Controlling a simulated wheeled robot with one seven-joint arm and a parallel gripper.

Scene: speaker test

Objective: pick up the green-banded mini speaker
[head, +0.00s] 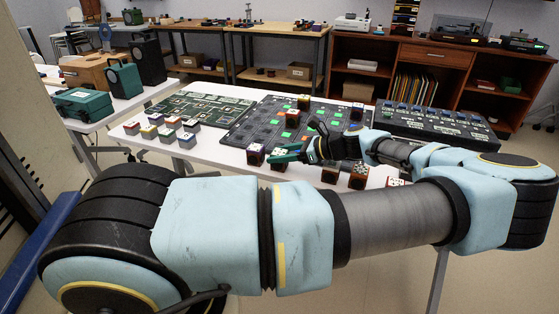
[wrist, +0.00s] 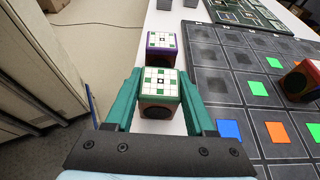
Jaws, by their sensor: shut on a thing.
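My gripper (wrist: 161,88) has teal fingers closed on both sides of a small dark cube-shaped speaker (wrist: 159,98). The speaker has a white top with green squares and what looks like a green band. In the head view my gripper (head: 287,152) is at the table's near edge, and a cube speaker (head: 279,163) shows at its fingertips. I cannot tell whether the held speaker is touching the table. A purple-banded speaker (wrist: 162,46) stands just beyond it in the wrist view. The held speaker's sides are partly hidden by the fingers.
A black tiled board (head: 240,132) with coloured squares lies right of the held speaker. Other cube speakers (head: 358,177) stand along the near edge, and several more (head: 167,137) cluster at the left. A dark panel (head: 440,126) lies at the right. White table surface (head: 215,157) shows left of my gripper.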

